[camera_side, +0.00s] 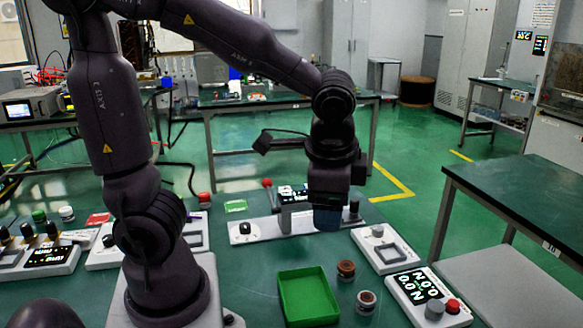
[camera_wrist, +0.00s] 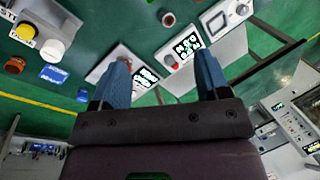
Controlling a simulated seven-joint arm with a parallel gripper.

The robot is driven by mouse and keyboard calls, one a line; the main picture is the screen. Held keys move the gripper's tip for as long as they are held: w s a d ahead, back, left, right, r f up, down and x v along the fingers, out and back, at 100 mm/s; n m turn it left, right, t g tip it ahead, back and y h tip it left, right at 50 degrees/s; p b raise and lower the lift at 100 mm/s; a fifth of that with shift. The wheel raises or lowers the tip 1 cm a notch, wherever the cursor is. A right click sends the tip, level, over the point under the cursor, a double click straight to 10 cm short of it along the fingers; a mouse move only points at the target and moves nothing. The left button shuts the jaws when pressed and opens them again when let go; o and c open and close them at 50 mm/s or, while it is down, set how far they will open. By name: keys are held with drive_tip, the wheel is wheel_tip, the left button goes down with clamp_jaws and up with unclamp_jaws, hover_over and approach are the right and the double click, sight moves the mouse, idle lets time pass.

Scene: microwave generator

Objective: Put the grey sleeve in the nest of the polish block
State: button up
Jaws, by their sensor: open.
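My gripper (camera_side: 327,222) points down over the long white fixture in the side view, its blue fingers apart. In the wrist view its two blue fingers (camera_wrist: 163,78) have an empty gap between them. A short grey cylinder (camera_side: 434,309), possibly the grey sleeve, stands on the white display unit at the lower right, beside a red button. A white block with a square recess (camera_side: 392,254) lies right of my gripper, with a grey knob on it. I cannot tell which block is the polish block; no such label is readable.
A green tray (camera_side: 308,300) lies in front of my gripper. Two ringed cylinders, one brown (camera_side: 346,269) and one pale-sided (camera_side: 366,301), stand beside it. The long white fixture (camera_side: 262,232) is behind. More panels and knobs crowd the left (camera_side: 52,256).

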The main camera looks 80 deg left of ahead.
drive_tip(key=s+r+n+t+h, duration=0.2)
drive_tip(key=s+r+n+t, duration=0.1)
drive_tip(key=s+r+n, duration=0.1)
drive_tip(key=shift+s+a+r+t+h, duration=0.15)
drive_tip(key=shift+s+r+t+h, duration=0.2)
drive_tip(key=shift+s+r, duration=0.3)
drive_tip(key=shift+o, duration=0.5)
drive_tip(key=shift+s+r+n+t, duration=0.2)
drive_tip(key=shift+s+n+t, duration=0.1)
drive_tip(key=shift+n, duration=0.2)
